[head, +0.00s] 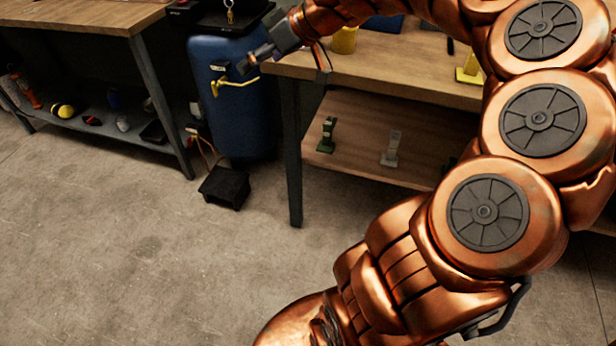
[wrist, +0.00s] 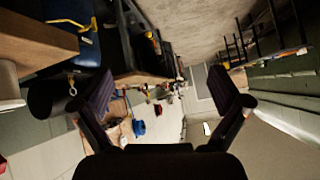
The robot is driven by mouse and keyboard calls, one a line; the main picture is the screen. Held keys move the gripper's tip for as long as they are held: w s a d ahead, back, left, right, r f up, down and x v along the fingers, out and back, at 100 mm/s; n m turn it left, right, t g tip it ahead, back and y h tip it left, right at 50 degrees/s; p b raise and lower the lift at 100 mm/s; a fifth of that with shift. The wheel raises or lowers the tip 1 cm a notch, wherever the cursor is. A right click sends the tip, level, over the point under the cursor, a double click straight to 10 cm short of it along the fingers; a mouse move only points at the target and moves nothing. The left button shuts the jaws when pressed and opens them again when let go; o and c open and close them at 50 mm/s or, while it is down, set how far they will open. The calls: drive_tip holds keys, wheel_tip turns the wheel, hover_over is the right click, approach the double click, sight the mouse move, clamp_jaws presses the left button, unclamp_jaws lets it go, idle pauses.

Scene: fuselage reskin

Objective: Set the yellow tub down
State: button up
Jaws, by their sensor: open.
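A yellow tub (head: 344,40) stands upright on the wooden top of the right workbench (head: 400,65), close to its left end in the head view. Part of it is hidden behind my arm. My gripper (head: 252,62) is to the left of the tub, off the bench's left end and in front of the blue tank. It points away from the tub. In the wrist view my gripper (wrist: 165,95) has its two fingers wide apart with nothing between them. I do not make out the tub in the wrist view.
A blue tank (head: 236,120) with a yellow handle stands between the benches. A black box (head: 224,187) lies on the floor before it. Another yellow object (head: 469,70) is farther right on the bench. Green (head: 326,135) and grey (head: 391,148) pieces stand on the lower shelf. The front floor is clear.

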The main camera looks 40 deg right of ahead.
drive_tip(key=s+a+f+g, duration=0.2)
drive_tip(key=s+a+f, duration=0.15)
drive_tip(key=a, duration=0.25)
drive_tip(key=s+a+f+g, duration=0.2)
drive_tip(key=s+a, duration=0.2)
drive_tip(key=a, duration=0.1)
drive_tip(key=s+a+f+g+h, duration=0.1)
drive_tip(key=s+a+f+g, duration=0.1)
drive_tip(key=s+f, duration=0.2)
drive_tip(key=s+a+f+m+g+h, duration=0.1)
drive_tip(key=s+f, duration=0.3)
drive_tip(key=s, duration=0.6)
drive_tip(key=shift+s+a+f+g+h, duration=0.3)
drive_tip(key=shift+a+g+h, duration=0.25)
drive_tip(key=shift+g, duration=0.25)
drive_tip(key=s+f+m, duration=0.1)
drive_tip(key=s, duration=0.2)
drive_tip(key=s+d+f+g+h, duration=0.1)
drive_tip(key=s, duration=0.2)
drive_tip(key=s+d+f+m+g+h, duration=0.1)
drive_tip(key=s, duration=0.3)
drive_tip(key=shift+d+f+m, duration=0.1)
drive_tip(key=shift+f+m, duration=0.1)
drive_tip(key=shift+m, duration=0.1)
drive_tip(key=shift+c, duration=0.4)
